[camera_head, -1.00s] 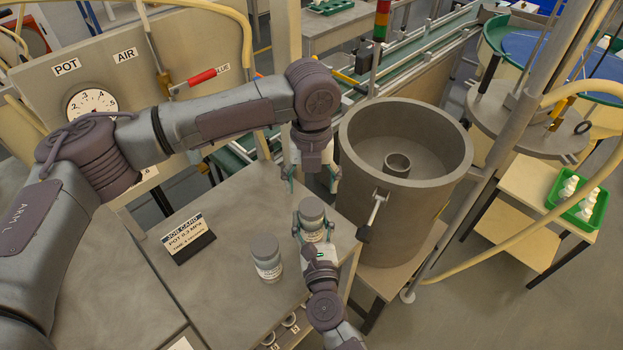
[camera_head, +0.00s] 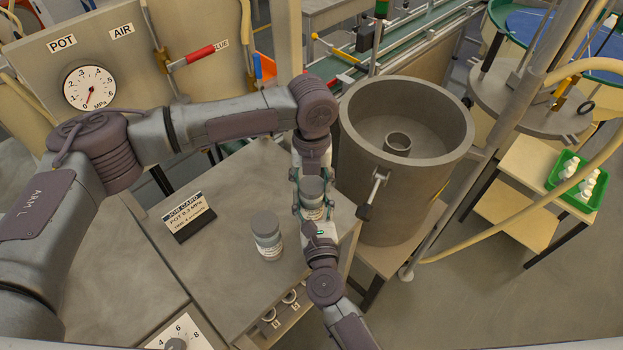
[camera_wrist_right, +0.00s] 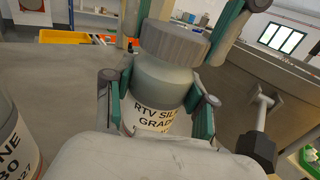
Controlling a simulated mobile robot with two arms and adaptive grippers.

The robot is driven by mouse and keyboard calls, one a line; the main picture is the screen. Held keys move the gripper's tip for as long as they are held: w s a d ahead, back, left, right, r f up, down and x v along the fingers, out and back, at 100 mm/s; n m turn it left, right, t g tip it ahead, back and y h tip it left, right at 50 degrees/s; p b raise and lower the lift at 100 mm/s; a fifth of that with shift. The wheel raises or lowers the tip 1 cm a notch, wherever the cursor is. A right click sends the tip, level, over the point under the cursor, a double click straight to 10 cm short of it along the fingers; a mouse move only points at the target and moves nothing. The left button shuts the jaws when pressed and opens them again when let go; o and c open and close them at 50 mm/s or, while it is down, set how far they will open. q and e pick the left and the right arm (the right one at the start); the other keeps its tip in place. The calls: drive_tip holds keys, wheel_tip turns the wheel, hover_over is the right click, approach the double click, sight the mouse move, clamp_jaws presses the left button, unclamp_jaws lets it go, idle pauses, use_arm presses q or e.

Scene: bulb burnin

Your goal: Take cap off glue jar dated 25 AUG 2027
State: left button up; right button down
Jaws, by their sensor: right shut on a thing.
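A grey-capped glue jar (camera_head: 312,188) stands upright in my right gripper (camera_head: 316,222) near the table's right edge. In the right wrist view this jar (camera_wrist_right: 163,85) sits between the teal fingers, its label reading "RTV SIL… GRADE"; its date is not readable. My left gripper (camera_head: 311,200) reaches down from above, fingers on either side of the cap (camera_wrist_right: 175,42). A small gap shows at one side, so it looks open. A second capped jar (camera_head: 267,238) stands on the table to the left. In the wrist view, its label (camera_wrist_right: 22,158) shows "NE", "30" and "027".
A job card (camera_head: 187,215) stands on the table (camera_head: 235,190) left of the jars. A large open grey pot (camera_head: 400,200) is close on the right. The gauge panel (camera_head: 140,45) is behind my left arm. Bare tabletop lies around the second jar.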

use_arm(q)
drive_tip(key=c, duration=0.6)
use_arm(e)
drive_tip(key=shift+f, duration=0.1)
use_arm(q)
drive_tip(key=shift+o, duration=0.2)
drive_tip(key=n, duration=0.4)
drive_tip(key=shift+s+n, duration=0.1)
drive_tip(key=shift+n, duration=0.2)
drive_tip(key=n, duration=0.4)
drive_tip(key=shift+n, duration=0.4)
drive_tip(key=n, duration=0.2)
drive_tip(key=shift+n, duration=0.4)
drive_tip(key=n, duration=0.4)
drive_tip(key=shift+n, duration=0.4)
drive_tip(key=n, duration=1)
drive_tip(key=shift+n, duration=0.4)
drive_tip(key=n, duration=0.4)
drive_tip(key=shift+n, duration=0.4)
drive_tip(key=n, duration=0.3)
drive_tip(key=shift+r, duration=0.1)
